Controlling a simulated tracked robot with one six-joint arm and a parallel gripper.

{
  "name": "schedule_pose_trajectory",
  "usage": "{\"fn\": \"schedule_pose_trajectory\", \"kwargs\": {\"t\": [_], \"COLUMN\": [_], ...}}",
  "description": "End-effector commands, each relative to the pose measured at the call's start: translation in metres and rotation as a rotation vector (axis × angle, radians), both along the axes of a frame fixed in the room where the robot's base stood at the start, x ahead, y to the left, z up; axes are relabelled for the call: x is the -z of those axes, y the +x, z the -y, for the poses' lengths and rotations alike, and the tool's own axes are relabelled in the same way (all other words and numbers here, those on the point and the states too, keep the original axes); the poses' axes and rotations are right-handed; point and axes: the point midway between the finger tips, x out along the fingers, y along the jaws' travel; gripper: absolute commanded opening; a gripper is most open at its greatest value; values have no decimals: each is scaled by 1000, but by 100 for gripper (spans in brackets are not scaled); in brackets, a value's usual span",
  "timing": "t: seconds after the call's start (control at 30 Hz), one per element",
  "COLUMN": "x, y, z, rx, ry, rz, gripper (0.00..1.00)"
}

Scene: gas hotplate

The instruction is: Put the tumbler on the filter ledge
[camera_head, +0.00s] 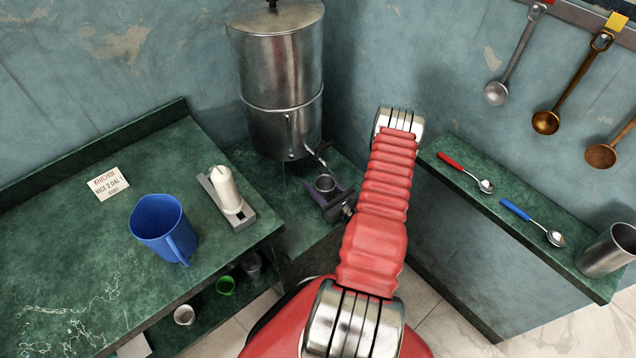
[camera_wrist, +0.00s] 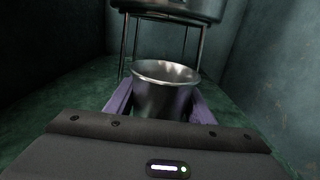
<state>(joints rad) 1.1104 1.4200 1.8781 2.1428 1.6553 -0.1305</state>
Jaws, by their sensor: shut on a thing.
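A small steel tumbler (camera_head: 325,184) is upright between the purple fingers of my gripper (camera_head: 329,198). In the wrist view the tumbler (camera_wrist: 165,88) shows its open rim, and the fingers press on both its sides. The filter is a tall steel cylinder (camera_head: 283,90) with a tap, on a thin-legged stand in the corner. The green stone filter ledge (camera_head: 299,211) lies under it. The tumbler is in front of the filter, near the tap. I cannot tell whether its base touches the ledge, since my gripper hides it.
Cups sit on a shelf below. The right ledge (camera_head: 504,204) bears two spoons and a steel cup (camera_head: 607,250). Ladles hang above.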

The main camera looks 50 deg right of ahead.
Motion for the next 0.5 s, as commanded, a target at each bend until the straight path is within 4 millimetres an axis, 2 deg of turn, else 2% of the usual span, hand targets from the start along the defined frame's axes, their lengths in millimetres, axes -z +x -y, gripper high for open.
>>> {"fn": "schedule_pose_trajectory", "kwargs": {"t": [0.2,0.23,0.5], "x": [2,2,2], "y": [0,0,0], "z": [0,0,0], "rx": [0,0,0], "ry": [0,0,0], "rz": [0,0,0], "gripper": [26,49,67]}}
